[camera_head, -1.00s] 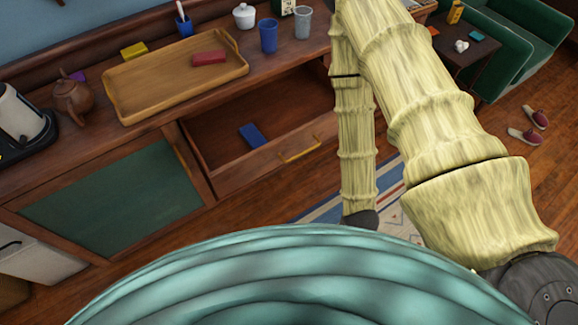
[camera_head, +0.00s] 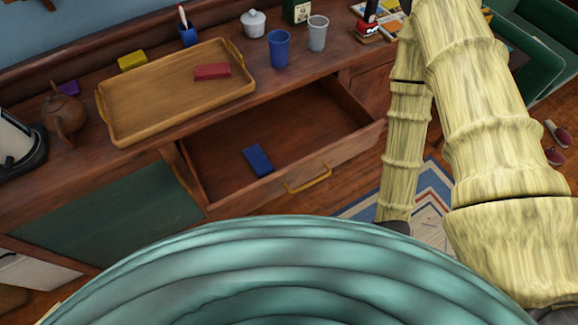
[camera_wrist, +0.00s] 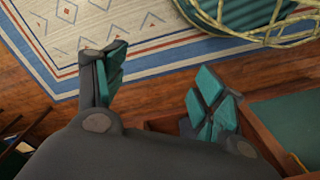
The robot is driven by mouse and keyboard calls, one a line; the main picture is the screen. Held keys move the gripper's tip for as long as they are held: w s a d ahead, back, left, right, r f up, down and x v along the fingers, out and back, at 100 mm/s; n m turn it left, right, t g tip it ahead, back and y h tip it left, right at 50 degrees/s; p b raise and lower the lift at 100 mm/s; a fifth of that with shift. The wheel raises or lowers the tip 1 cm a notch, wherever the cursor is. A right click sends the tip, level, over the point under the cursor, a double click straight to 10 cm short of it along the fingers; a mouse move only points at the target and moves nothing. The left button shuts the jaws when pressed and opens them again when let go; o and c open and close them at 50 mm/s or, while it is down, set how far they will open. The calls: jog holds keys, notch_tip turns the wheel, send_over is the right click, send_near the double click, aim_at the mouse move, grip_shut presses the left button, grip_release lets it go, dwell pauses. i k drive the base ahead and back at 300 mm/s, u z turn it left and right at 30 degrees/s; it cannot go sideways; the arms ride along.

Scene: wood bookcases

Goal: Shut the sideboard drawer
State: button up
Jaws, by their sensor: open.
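The sideboard (camera_head: 60,190) is dark wood with a green panel, and its drawer (camera_head: 222,147) stands pulled out in the head view. The drawer front carries a curved yellow handle (camera_head: 308,179). A blue block (camera_head: 257,160) lies inside on the drawer floor. In the wrist view my gripper (camera_wrist: 160,90) is open, its two teal-padded fingers spread apart with nothing between them. Part of the drawer (camera_wrist: 262,140) shows below and beside the right finger. In the head view the gripper itself is not clearly visible; my arm comes down right of the drawer.
On the sideboard top are a wooden tray (camera_head: 130,132) with a red block (camera_head: 212,72), a teapot (camera_head: 64,115), a blue cup (camera_head: 279,49) and a grey cup (camera_head: 317,34). A patterned rug (camera_head: 437,190) lies on the floor at right. Slippers (camera_head: 557,134) lie farther right.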

aim_at(306, 131)
jog(key=z, duration=1.1)
jog(key=k, duration=0.6)
jog(key=u, duration=0.85)
